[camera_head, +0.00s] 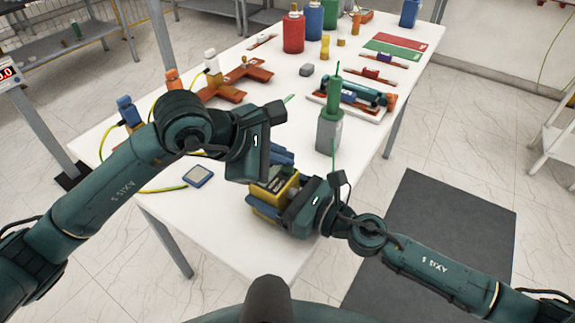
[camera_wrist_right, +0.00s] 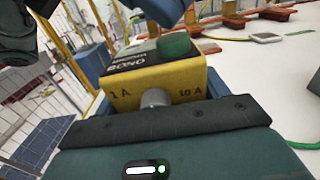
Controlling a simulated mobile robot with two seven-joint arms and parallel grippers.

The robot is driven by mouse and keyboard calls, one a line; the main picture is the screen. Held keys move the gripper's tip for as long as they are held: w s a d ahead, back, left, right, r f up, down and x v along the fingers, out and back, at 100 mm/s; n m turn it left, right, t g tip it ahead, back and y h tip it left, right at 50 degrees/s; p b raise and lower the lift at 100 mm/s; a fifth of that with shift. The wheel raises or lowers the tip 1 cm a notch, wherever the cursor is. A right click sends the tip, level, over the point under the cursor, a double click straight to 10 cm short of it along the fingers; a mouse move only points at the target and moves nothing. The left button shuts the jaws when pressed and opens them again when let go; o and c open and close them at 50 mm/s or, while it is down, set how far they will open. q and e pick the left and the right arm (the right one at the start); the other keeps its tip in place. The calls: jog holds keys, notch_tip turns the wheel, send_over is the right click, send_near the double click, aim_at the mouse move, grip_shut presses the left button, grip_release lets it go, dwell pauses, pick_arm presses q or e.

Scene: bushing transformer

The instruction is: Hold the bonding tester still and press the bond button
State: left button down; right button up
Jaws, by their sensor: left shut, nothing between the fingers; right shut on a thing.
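The bonding tester (camera_head: 287,190) is a yellow box with a dark top panel near the table's front edge. It also shows in the right wrist view (camera_wrist_right: 180,78), with "1 A" and "10 A" marks and a grey knob. My right gripper (camera_head: 266,200) is shut on the tester, fingers along its sides. The green bond button (camera_wrist_right: 174,44) stands on its top in the right wrist view; I cannot make it out in the head view. My left gripper (camera_head: 284,156) is shut and empty close over the tester. Its blue tip (camera_wrist_right: 165,10) shows above the button; whether they touch is unclear.
A grey block with a green cylinder (camera_head: 330,130) stands just right of the grippers. A small blue-grey square item (camera_head: 198,176) and a yellow-green cable lie to the left. An orange fixture (camera_head: 235,84) and several bottles stand farther back.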

pick_arm(q)
jog(key=shift+f, duration=0.45)
dwell(0.5)
jog(key=shift+r, duration=0.9)
jog(key=shift+r, duration=2.5)
pick_arm(e)
jog(key=o, duration=1.4)
jog(key=shift+d, duration=0.1)
